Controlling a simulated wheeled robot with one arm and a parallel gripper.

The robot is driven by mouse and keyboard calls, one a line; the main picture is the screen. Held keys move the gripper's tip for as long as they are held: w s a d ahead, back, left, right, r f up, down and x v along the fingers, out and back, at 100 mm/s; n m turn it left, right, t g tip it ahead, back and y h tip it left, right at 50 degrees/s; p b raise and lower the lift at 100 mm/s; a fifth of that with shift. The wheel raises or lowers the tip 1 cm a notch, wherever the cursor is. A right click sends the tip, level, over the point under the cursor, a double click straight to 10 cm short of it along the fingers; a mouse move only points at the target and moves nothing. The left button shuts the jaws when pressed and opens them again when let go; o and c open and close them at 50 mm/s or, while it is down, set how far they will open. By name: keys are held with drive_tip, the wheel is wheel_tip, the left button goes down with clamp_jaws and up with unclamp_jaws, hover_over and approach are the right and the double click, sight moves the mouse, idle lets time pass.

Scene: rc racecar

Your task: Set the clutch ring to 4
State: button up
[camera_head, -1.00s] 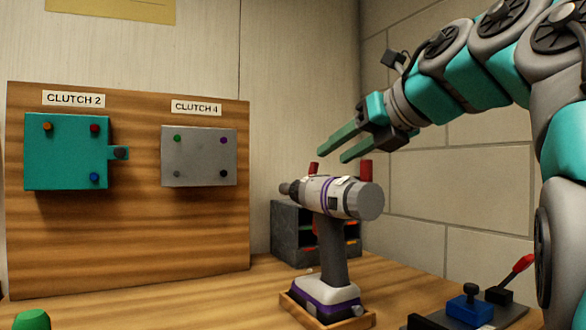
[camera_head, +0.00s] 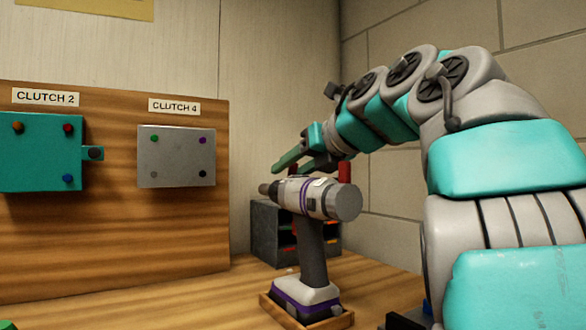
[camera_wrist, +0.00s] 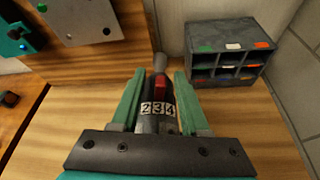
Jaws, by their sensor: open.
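A grey and purple drill (camera_head: 312,245) stands upright in a wooden tray (camera_head: 338,321), its chuck pointing left. The 3 is nearest the middle, roughly in line with the mark. My gripper (camera_head: 290,168) is open above the front of the drill. In the wrist view the green fingers of my gripper (camera_wrist: 160,72) lie either side of the ring, with gaps visible. Whether they are at ring height I cannot tell.
A wooden board (camera_head: 110,240) at left carries a teal plate (camera_head: 40,150) under a CLUTCH 2 label and a grey plate (camera_head: 176,158) under a CLUTCH 4 label. A dark bin rack (camera_wrist: 228,55) stands behind the drill.

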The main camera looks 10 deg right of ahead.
clamp_jaws()
idle(0.4)
drive_tip(key=shift+w+d+m+y+p, duration=0.2)
drive_tip(key=shift+d+m+y+p, duration=0.3)
drive_tip(key=shift+m+p, duration=0.3)
drive_tip(key=shift+w+d+f+m+y, duration=0.1)
drive_tip(key=shift+d+f+m+y, duration=0.35)
drive_tip(key=shift+m+y, duration=0.45)
unclamp_jaws()
